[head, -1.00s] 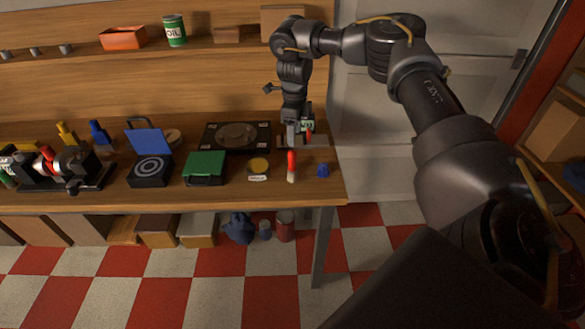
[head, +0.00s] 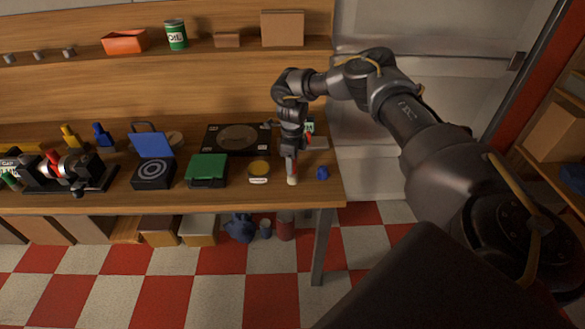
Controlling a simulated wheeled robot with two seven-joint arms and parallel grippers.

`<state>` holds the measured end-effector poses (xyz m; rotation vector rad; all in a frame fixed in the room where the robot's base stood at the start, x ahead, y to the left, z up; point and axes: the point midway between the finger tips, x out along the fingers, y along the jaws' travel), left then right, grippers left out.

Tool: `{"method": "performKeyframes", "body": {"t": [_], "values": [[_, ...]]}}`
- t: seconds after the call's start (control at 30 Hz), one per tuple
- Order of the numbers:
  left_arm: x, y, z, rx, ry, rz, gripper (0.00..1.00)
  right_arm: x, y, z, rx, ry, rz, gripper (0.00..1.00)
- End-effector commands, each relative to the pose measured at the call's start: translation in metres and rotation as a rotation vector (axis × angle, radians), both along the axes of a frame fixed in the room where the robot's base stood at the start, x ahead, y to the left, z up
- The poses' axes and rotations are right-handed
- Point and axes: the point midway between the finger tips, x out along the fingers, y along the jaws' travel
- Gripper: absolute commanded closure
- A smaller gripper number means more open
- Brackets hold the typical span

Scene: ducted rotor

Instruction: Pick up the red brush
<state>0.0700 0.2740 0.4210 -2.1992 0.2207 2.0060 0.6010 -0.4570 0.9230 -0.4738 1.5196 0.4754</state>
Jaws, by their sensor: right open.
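The red brush (head: 292,180) lies near the front right of the wooden workbench. Its pale end shows below my right gripper, and most of its red part is hidden by the gripper. My right gripper (head: 291,168) is open and points down over the brush's red part. I cannot tell whether the fingers are on both sides of it or touching it. My left gripper is not in view.
A blue knob-like piece (head: 322,172) sits just right of the brush and a small yellow-topped tin (head: 259,171) just left. A green case (head: 207,170) is further left. The bench's right end (head: 338,190) is close by.

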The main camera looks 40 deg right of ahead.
Motion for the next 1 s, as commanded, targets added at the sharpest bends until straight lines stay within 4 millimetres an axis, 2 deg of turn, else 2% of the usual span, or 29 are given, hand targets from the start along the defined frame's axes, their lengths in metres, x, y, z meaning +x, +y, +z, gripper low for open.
{"method": "performKeyframes", "body": {"t": [0.23,0.6,1.0], "values": [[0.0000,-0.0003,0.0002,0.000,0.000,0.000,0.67,0.0000,0.0000,-0.0028,0.000,0.000,0.000,0.48],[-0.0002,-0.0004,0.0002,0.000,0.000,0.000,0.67,-0.0001,0.0001,-0.0025,0.000,0.000,0.000,0.95],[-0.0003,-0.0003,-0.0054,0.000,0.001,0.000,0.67,0.0011,0.0003,0.0039,0.001,-0.003,0.001,0.96]]}}
